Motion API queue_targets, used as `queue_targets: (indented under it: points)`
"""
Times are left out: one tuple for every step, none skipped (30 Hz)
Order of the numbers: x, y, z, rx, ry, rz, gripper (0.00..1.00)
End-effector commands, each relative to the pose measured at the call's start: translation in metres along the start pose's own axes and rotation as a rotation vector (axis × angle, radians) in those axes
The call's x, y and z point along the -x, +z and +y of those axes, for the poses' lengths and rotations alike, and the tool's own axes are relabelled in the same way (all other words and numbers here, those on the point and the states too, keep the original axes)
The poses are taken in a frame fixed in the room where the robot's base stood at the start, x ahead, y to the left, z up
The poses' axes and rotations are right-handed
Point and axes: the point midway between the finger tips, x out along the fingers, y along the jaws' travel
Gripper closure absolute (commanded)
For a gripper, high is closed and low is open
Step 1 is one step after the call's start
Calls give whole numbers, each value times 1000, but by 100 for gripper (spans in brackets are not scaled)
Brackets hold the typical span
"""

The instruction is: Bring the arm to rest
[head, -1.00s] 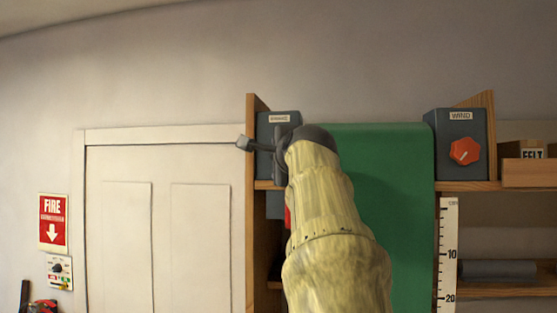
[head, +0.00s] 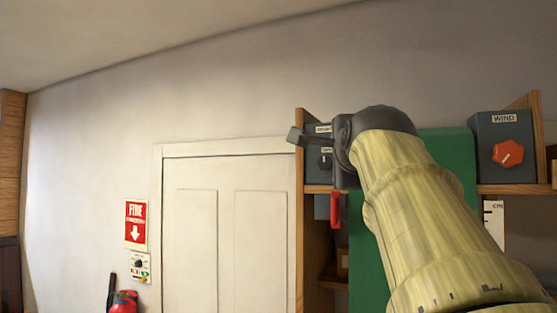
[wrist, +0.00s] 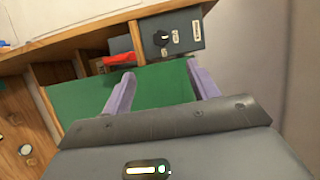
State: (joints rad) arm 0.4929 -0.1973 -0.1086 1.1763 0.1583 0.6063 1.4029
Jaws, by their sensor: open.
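My gripper (wrist: 160,82) shows in the wrist view with its two pale purple fingers spread apart. Nothing is between them but the view of a green panel (wrist: 75,100) behind. In the head view my arm reaches up from the lower right, and the dark end with my gripper (head: 322,140) is raised in front of the shelf. It partly covers a grey box with a knob (head: 322,160). I cannot tell from the head view how far it is from the box.
A wooden shelf (head: 311,240) carries the grey box and a second grey box labelled WIND (head: 505,148) with an orange knob. A red object (head: 336,209) hangs below the shelf. Left are a white door (head: 228,235), a fire sign (head: 136,222) and a red extinguisher (head: 123,302).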

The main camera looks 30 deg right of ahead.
Motion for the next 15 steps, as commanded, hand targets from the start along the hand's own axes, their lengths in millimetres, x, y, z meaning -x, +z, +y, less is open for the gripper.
queue_targets:
  points:
    - [0, 0, 0, 0, 0, 1, 40]
    - [0, 0, 0, 0, 0, 1, 40]
    - [0, -1, 0, 0, 0, 2, 40]
    - [0, -1, 0, 0, 0, 2, 40]
    - [0, -1, 0, 0, -1, 2, 40]
    - [0, -1, 0, 0, -1, 2, 40]
    - [0, -1, 0, 0, -1, 2, 40]
    - [0, -1, 0, 0, -1, 2, 40]
    - [0, -1, 0, 0, -1, 2, 40]
    - [0, -1, 0, 0, -1, 2, 40]
    - [0, -1, 0, 0, -1, 1, 40]
    - [0, 0, 1, 1, 1, 1, 40]
    - [-2, 0, 3, 4, 4, -1, 40]
    - [-3, 1, 7, 9, 10, -3, 40]
    - [-7, 3, 14, 19, 21, -8, 40]
